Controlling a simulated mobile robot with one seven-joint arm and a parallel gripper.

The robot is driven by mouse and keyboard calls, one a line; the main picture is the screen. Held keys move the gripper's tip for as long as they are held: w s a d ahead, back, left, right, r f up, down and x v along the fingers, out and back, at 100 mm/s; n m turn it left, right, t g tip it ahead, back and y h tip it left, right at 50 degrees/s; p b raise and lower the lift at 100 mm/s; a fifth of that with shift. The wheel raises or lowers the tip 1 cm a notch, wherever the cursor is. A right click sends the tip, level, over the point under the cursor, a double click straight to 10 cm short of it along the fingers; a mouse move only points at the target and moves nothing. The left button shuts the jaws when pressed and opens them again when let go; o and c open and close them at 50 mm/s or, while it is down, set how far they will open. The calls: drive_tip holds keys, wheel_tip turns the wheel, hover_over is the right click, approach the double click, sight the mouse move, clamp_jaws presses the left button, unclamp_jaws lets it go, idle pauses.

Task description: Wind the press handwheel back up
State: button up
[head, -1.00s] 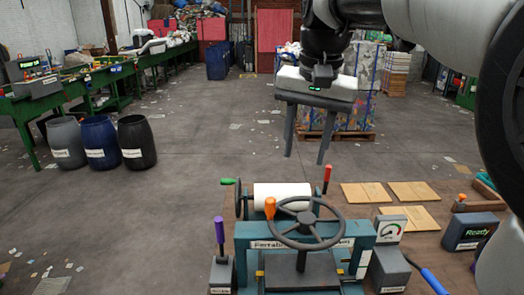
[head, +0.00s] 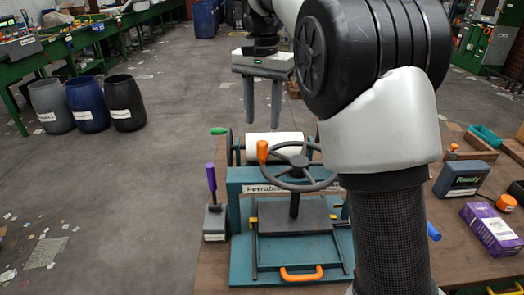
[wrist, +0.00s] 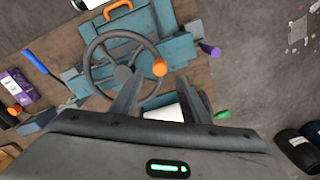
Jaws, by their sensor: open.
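The press handwheel (head: 298,181) is a dark grey spoked wheel on top of a teal press (head: 240,207). Its orange knob (head: 262,151) stands up at the wheel's left rim in the head view. In the wrist view the handwheel (wrist: 92,58) lies ahead of the fingers, with the orange knob (wrist: 159,67) near them. My gripper (head: 262,120) is open and empty, pointing down above the back left of the wheel, apart from the knob. My arm hides the right edge of the wheel in the head view.
A white roller (head: 272,147) with a green-handled crank is behind the wheel. A purple-handled lever (head: 211,178) stands left of the press. A purple box (head: 490,228) and a dark labelled case (head: 461,178) lie right. Open floor is at left.

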sight(262, 142)
wheel_tip(262, 142, down, 9)
drive_tip(key=shift+f+b, duration=0.2)
drive_tip(key=shift+b, duration=0.5)
clamp_jaws()
